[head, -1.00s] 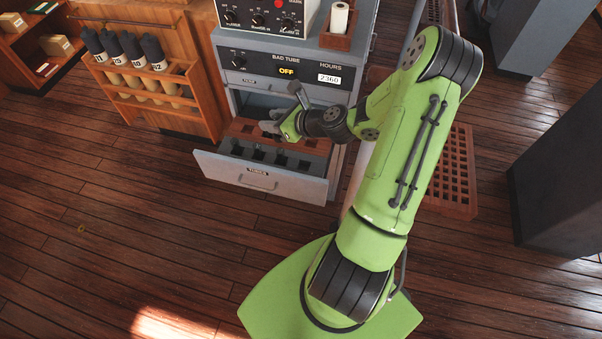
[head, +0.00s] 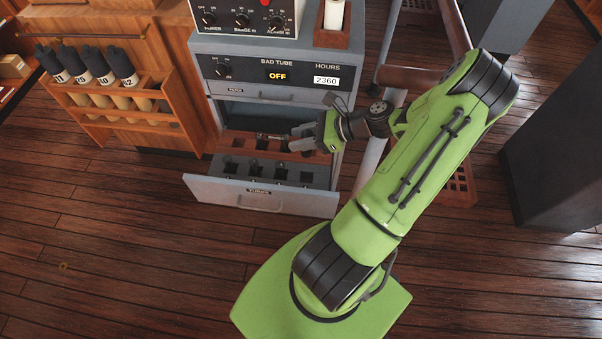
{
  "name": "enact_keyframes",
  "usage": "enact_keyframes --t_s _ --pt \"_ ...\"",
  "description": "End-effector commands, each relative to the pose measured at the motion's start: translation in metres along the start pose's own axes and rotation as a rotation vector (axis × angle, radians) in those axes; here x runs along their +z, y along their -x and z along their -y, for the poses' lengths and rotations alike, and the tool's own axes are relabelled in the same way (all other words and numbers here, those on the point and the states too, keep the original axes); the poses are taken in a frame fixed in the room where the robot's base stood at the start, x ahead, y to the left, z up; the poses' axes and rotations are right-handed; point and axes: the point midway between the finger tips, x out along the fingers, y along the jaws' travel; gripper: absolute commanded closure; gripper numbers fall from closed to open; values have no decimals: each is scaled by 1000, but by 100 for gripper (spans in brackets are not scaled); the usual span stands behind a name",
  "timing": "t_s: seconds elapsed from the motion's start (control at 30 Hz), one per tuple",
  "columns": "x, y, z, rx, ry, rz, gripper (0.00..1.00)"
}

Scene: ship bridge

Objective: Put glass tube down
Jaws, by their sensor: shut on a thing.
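My gripper (head: 298,139) is over the back part of the open drawer labelled TUBES (head: 230,194), with its fingers pointing left. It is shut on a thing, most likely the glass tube. A small dark, shiny piece (head: 270,137) shows at the fingertips, lying roughly level; the rest is hidden or too small to make out. I cannot tell whether the tube touches the rack.
The grey cabinet (head: 212,72) above the drawer shows BAD TUBE OFF and HOURS 2360. A wooden rack (head: 150,118) with several dark-capped rolls stands to the left. A post (head: 366,170) stands close right of the drawer. The floor in front is clear.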

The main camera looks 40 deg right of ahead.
Motion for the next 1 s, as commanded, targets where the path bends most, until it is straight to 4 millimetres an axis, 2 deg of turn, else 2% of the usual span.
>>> enact_keyframes --t_s 0.03,0.1,0.3,0.4,0.57,0.73,1.0 --pt "-16 -9 0 1 -3 2 95" --pt "-32 -18 0 2 -2 3 95" --pt "-78 -43 0 1 -3 1 95" --pt "-94 -52 0 0 -1 1 95" --pt "-108 -59 0 0 -1 0 95" --pt "-136 -75 0 0 -1 1 95" --pt "-137 -75 0 -1 1 -1 95"
